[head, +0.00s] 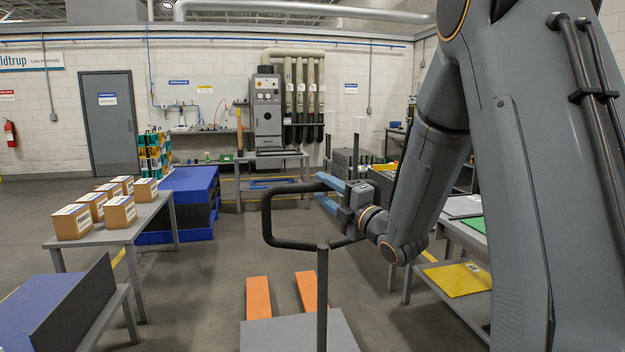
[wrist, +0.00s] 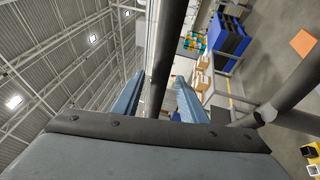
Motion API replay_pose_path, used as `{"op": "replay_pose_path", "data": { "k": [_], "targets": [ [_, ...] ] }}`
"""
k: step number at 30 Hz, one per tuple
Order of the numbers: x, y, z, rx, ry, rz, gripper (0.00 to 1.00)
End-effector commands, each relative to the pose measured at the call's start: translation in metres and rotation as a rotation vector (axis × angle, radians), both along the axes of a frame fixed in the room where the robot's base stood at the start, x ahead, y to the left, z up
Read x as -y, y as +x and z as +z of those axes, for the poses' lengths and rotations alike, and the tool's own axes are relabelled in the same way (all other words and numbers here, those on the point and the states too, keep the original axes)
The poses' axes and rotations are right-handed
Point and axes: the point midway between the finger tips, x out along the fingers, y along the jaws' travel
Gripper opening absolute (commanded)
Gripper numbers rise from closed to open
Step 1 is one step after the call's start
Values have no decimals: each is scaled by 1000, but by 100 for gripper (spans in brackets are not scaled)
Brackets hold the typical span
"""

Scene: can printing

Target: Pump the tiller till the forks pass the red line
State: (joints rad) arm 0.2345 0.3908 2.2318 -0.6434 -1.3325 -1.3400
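The tiller (head: 268,222) is a dark looped handle on an upright shaft (head: 322,295), in front of me in the head view. Its two orange forks, the left fork (head: 258,298) and the right fork (head: 307,291), show low beyond a grey plate (head: 295,334). My gripper (head: 328,194) has blue fingers at the loop's right side. In the wrist view the fingers (wrist: 158,98) stand apart, with a dark handle bar (wrist: 168,45) between them and gaps on both sides. The wrist hides part of the loop. I see no red line.
A table with cardboard boxes (head: 120,212) stands left, a blue-topped bench (head: 45,310) nearer. Blue stacked crates (head: 188,205) are behind. A bench with a yellow sheet (head: 458,279) is on the right. A grey machine (head: 267,110) stands at the back. Floor between is clear.

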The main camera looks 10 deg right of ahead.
Motion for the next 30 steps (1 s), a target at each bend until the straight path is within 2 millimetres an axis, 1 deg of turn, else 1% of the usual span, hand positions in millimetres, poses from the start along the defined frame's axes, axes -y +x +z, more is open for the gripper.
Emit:
{"op": "replay_pose_path", "data": {
  "k": [1, 6, 10, 15, 21, 22, 28, 29, 30],
  "targets": [
    [-4, 7, 3, 0, 1, 2, 39],
    [-14, 31, 7, 0, 1, 1, 39],
    [-19, 43, 9, -1, -1, 2, 39],
    [-21, 50, 10, -1, 1, 0, 39],
    [-21, 50, 10, -1, 1, -1, 39],
    [-21, 50, 10, -1, 1, -1, 37],
    [-21, 50, 10, -1, 1, 0, 3],
    [-21, 50, 10, -1, 1, 0, 0],
    [-21, 50, 10, -1, 1, 0, 0]
  ]
}}
